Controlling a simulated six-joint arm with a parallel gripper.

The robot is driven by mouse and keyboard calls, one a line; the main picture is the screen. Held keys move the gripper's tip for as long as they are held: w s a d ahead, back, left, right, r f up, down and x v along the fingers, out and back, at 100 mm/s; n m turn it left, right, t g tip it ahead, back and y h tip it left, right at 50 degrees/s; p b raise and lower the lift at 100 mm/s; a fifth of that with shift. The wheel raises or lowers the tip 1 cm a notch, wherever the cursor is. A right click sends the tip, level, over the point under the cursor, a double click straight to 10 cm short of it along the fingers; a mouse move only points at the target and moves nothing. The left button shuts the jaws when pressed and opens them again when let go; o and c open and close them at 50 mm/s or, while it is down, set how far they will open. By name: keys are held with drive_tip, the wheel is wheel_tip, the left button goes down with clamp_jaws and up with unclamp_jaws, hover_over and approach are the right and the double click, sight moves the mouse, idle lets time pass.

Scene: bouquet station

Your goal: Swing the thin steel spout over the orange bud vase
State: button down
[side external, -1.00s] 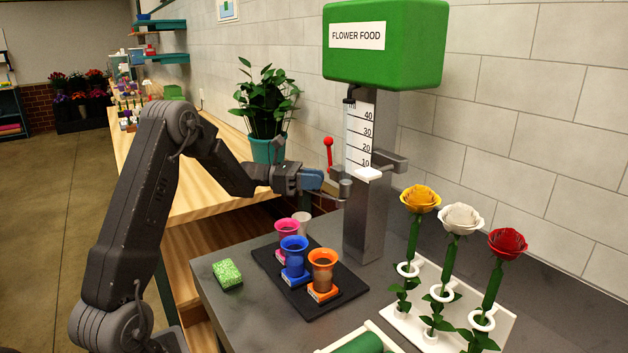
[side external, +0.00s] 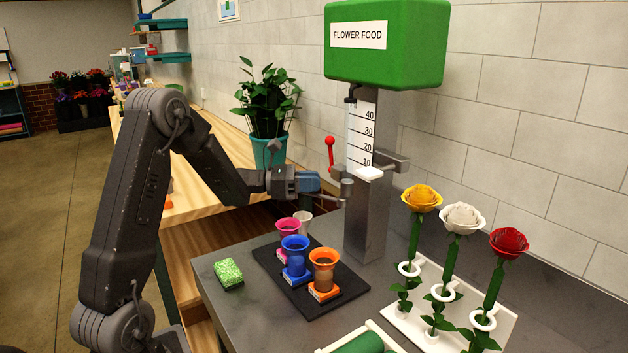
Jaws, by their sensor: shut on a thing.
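The orange bud vase (side external: 323,270) stands upright at the near right of a black tray (side external: 328,301), in an orange base. My gripper (side external: 334,190) is shut on the thin steel spout (side external: 346,192) beside the dispenser's grey column, well above the vases. The fingers hide part of the spout, so I cannot tell exactly where its outlet points. The dispenser has a green tank (side external: 420,45) marked FLOWER FOOD and a scale (side external: 361,135) on its column.
A blue vase (side external: 295,256), a pink vase (side external: 287,226) and a whitish cup (side external: 303,222) share the tray area. A red-knobbed lever (side external: 330,141) rises close to my gripper. A white rack (side external: 408,318) holds three roses at right. A green sponge (side external: 228,272) lies left.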

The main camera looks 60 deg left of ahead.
drive_tip(key=shift+s+d+n+t+y, duration=0.55)
drive_tip(key=shift+n+y, duration=0.6)
drive_tip(key=shift+y, duration=0.6)
drive_tip(key=shift+s+d+n+t+y, duration=0.45)
drive_tip(key=shift+s+d+n+y, duration=0.2)
drive_tip(key=shift+n+y, duration=0.8)
drive_tip(key=shift+s+d+n+t+y, duration=0.55)
drive_tip(key=shift+n+y, duration=0.35)
drive_tip(key=shift+y, duration=1.1)
drive_tip(key=shift+s+d, duration=0.1)
drive_tip(key=c, duration=1)
unclamp_jaws()
